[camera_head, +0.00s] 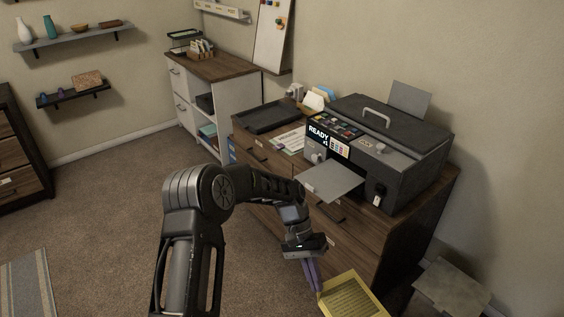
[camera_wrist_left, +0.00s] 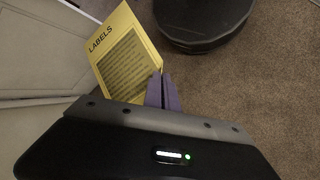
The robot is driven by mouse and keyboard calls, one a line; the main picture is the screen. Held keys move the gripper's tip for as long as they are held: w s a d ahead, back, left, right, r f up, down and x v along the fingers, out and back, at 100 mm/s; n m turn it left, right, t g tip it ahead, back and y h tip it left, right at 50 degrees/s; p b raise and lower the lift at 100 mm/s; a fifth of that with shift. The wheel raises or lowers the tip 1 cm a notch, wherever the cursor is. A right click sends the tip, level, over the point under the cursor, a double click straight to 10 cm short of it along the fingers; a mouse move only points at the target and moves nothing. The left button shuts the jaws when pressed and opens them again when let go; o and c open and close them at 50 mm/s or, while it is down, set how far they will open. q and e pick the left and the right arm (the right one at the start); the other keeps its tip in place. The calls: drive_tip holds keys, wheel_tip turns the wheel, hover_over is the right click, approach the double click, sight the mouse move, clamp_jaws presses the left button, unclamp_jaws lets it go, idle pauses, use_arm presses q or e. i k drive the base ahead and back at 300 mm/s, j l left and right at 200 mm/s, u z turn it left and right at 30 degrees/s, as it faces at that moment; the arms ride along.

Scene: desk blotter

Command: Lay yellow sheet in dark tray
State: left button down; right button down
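The yellow sheet (camera_head: 352,298) hangs low in front of the wooden cabinet, tilted. In the left wrist view the yellow sheet (camera_wrist_left: 127,60) shows the word LABELS and a dark block of print. My left gripper (camera_head: 315,287) has purple fingers, and in the wrist view the gripper (camera_wrist_left: 164,82) is shut on the sheet's edge near a corner. The dark tray (camera_head: 267,117) lies on the cabinet top, left of the printer, and looks empty. It is above and away from the gripper, beyond my arm. My right gripper is not in view.
A large dark printer (camera_head: 392,145) stands on the wooden cabinet (camera_head: 405,235), its pale output plate (camera_head: 332,181) jutting toward me. Printed papers (camera_head: 289,140) lie between tray and printer. A white cabinet (camera_head: 235,105) stands further left. The carpet at left is mostly clear.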

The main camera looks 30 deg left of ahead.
sight(263, 120)
drive_tip(key=i+j, duration=0.2)
drive_tip(key=j, duration=0.25)
drive_tip(key=i+j, duration=0.15)
drive_tip(key=j, duration=0.3)
drive_tip(key=i+j, duration=0.2)
drive_tip(key=j, duration=0.25)
drive_tip(key=i+j, duration=0.2)
drive_tip(key=j, duration=0.25)
drive_tip(key=i+j, duration=0.15)
drive_tip(key=j, duration=0.3)
drive_tip(key=i+j, duration=0.2)
drive_tip(key=j, duration=0.25)
drive_tip(key=i+j, duration=0.2)
drive_tip(key=j, duration=0.25)
drive_tip(key=i+j, duration=0.15)
drive_tip(key=j, duration=0.3)
